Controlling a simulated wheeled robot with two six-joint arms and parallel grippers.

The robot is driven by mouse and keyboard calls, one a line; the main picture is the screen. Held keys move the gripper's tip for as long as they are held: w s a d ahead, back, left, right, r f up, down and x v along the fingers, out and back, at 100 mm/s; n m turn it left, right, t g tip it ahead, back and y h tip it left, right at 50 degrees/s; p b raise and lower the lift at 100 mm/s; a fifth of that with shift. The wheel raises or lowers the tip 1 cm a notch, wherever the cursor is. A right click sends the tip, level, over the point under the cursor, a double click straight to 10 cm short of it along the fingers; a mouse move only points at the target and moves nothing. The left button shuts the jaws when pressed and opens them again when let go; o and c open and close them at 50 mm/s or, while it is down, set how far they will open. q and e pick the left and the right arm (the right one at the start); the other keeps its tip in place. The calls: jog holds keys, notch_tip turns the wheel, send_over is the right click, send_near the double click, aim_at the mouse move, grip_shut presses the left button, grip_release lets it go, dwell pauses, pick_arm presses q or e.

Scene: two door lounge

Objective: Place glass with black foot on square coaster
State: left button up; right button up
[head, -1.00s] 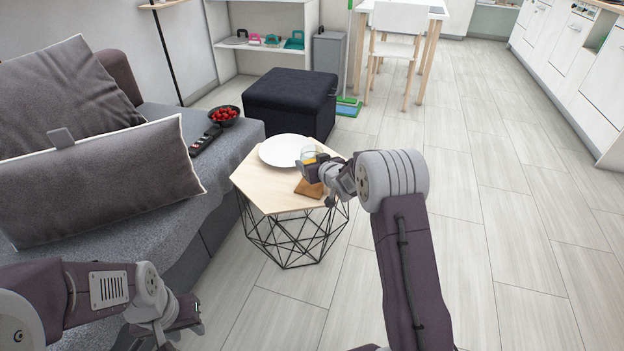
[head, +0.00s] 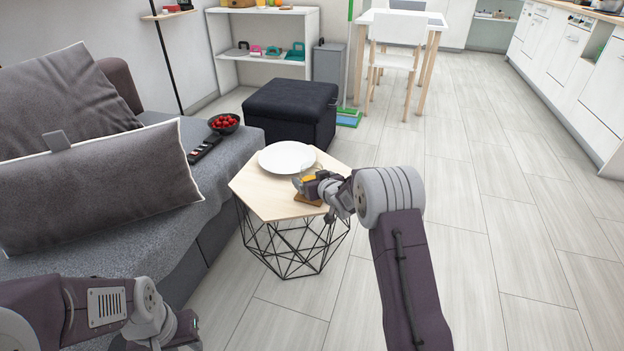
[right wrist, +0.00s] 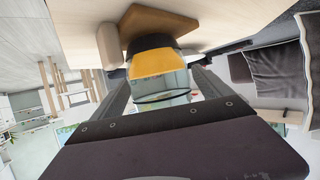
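The glass (right wrist: 162,75) holds orange liquid and has a dark foot. It is upright between the fingers of my right gripper (head: 308,182), which is shut on it. In the head view the glass (head: 312,169) is partly hidden by the gripper. The brown square coaster (head: 308,199) lies on the wooden hexagonal table (head: 262,200), right beneath the glass. In the right wrist view, which is turned over, the coaster (right wrist: 150,20) is close to the foot; I cannot tell if they touch. My left gripper (head: 188,328) is low at left, away from the table; its fingers are unclear.
A white plate (head: 287,157) stands on the table just behind the glass. The grey sofa (head: 160,215) is at left, with a bowl of red fruit (head: 224,123) and a remote (head: 205,149). A black pouf (head: 292,110) stands behind. The floor at right is clear.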

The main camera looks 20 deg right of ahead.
jog(key=shift+r, duration=0.1)
jog(key=shift+s+r+p, duration=0.2)
jog(key=shift+r+p, duration=0.05)
jog(key=shift+p, duration=0.05)
jog(key=p+v, duration=0.4)
jog(key=v, duration=0.7)
jog(key=s+a+f+g, duration=0.1)
jog(key=s+g, duration=0.3)
jog(key=s, duration=0.5)
jog(key=s+a+f+m+g+h, duration=0.1)
jog(key=s+g, duration=0.3)
jog(key=s, duration=0.6)
jog(key=s+a+f+g, duration=0.2)
jog(key=s+f+g, duration=0.1)
jog(key=s, duration=0.7)
jog(key=shift+s+f+m+g, duration=0.25)
jog(key=shift+m+g, duration=0.05)
jog(key=shift+g, duration=0.3)
